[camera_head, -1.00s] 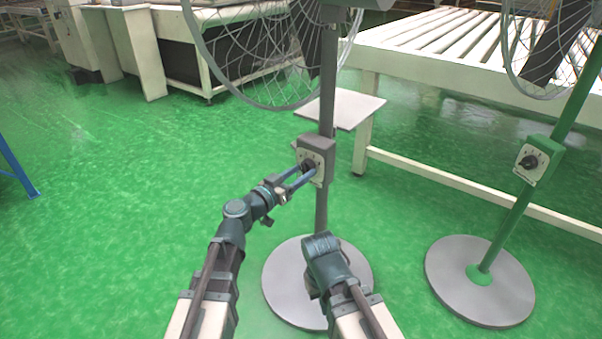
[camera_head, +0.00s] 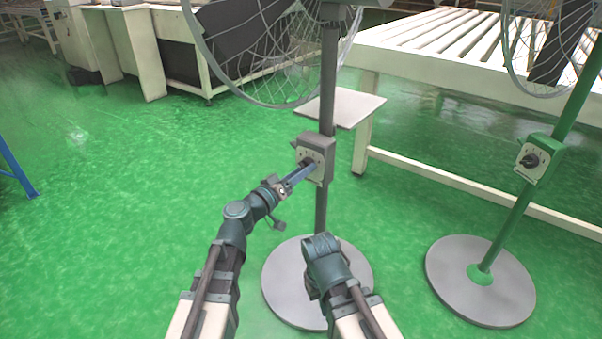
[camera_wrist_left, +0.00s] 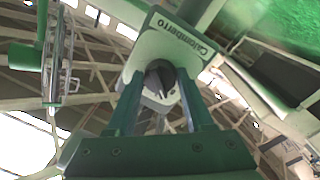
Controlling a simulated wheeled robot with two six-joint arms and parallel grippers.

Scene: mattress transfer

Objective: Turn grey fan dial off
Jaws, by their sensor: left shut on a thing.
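The grey fan stands in the middle of the head view, with a grey control box (camera_head: 316,146) on its pole (camera_head: 328,85). The dark dial (camera_wrist_left: 159,80) sits on the box's pale face plate, and the left wrist view shows it between my fingertips. My left gripper (camera_head: 309,166) is shut on this dial, reaching it from the lower left. The fingers partly hide the dial in the head view. My right gripper (camera_head: 324,250) is low, in front of the fan's round base (camera_head: 285,280), apart from the dial; its fingers are hidden.
A green fan with its own dial (camera_head: 530,160) stands at the right on a round grey base (camera_head: 480,282). A white roller table (camera_head: 440,50) is behind both fans, with a small pale shelf (camera_head: 340,108).

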